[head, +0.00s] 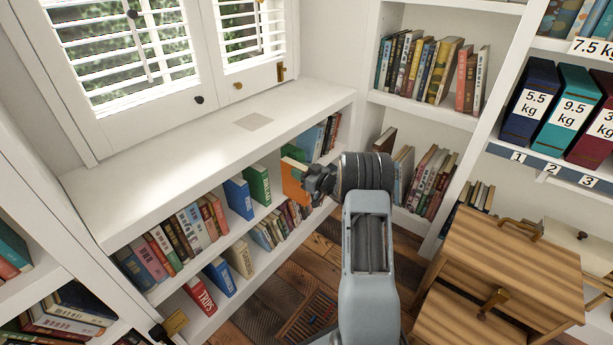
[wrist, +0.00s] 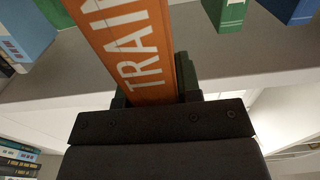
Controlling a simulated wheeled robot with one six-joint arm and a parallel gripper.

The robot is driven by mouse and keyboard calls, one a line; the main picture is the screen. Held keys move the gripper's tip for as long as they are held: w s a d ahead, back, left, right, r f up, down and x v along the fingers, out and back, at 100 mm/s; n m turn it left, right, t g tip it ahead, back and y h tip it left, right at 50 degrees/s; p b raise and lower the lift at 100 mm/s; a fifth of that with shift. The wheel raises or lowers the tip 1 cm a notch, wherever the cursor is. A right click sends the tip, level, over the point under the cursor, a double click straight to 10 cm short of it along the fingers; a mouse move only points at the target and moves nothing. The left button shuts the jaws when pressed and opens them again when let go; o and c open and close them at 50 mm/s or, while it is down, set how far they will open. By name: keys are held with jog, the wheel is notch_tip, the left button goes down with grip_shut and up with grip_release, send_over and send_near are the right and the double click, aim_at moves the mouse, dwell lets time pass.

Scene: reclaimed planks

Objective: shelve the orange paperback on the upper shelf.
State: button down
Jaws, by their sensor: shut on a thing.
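The orange paperback (head: 293,180) is at the front of the upper shelf (head: 203,257) of the low bookcase under the window. My gripper (head: 313,184) is shut on it from the right side. In the wrist view the paperback (wrist: 137,50) stretches away from the black gripper (wrist: 160,103), with white letters reading "TRAI" on its spine. The grey shelf board shows behind it. I cannot tell whether the book touches the board. The far end of the book is out of the wrist view.
A green book (head: 257,184) and a blue book (head: 239,197) stand left of the paperback on the upper shelf. Another green book (head: 292,152) stands behind it, with blue books (head: 310,143) farther right. A striped wooden cabinet (head: 510,265) stands at right.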

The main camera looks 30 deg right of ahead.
jog(key=b+x, duration=0.2)
jog(key=x, duration=0.9)
jog(key=shift+w, duration=0.3)
jog(key=shift+a, duration=0.2)
jog(key=shift+f, duration=0.2)
dwell(0.4)
jog(key=c, duration=0.7)
grip_release()
jog(key=shift+c, duration=0.2)
jog(key=shift+f, duration=0.1)
